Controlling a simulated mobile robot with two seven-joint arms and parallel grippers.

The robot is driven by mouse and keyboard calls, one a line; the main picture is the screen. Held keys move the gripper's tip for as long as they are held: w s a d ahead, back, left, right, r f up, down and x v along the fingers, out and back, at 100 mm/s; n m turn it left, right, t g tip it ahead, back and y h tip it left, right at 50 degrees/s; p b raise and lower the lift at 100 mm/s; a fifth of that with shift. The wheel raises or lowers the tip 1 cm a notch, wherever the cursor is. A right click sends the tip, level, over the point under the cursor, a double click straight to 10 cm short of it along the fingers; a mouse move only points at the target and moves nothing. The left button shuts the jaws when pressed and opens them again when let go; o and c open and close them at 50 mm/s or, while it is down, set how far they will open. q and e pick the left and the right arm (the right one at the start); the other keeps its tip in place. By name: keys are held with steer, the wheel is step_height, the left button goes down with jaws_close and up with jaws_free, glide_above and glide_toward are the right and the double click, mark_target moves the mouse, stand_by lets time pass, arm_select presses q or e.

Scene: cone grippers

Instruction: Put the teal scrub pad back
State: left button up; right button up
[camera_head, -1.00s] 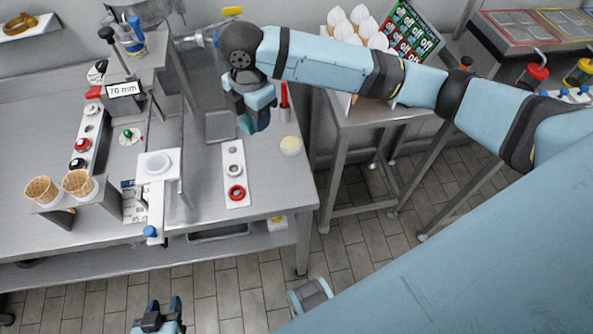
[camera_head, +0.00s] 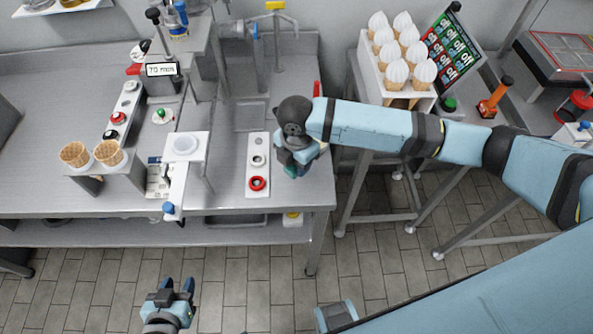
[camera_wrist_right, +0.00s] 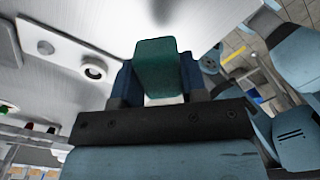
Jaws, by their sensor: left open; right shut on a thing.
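The teal scrub pad (camera_wrist_right: 157,66) is a flat block held between the fingers of my right gripper (camera_wrist_right: 156,82). In the head view the right gripper (camera_head: 292,168) is over the right end of the steel counter (camera_head: 225,198), just right of the white strip with a red ring. Only a small teal part of the pad (camera_head: 290,173) shows below it. I cannot tell whether the pad touches the counter. My left gripper (camera_head: 177,286) is open and empty, low in the head view, in front of the counter.
The white strip (camera_head: 258,146) carries round fittings. Waffle cups (camera_head: 108,153) stand at the left. A cone holder (camera_head: 397,95) stands on the right table. Bare counter lies behind the strip.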

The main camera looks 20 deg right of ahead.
steer(key=shift+f, duration=2.35)
steer(key=shift+f, duration=0.1)
steer(key=o, duration=0.9)
step_height(320, 180, up, 12)
steer(key=shift+r, duration=0.1)
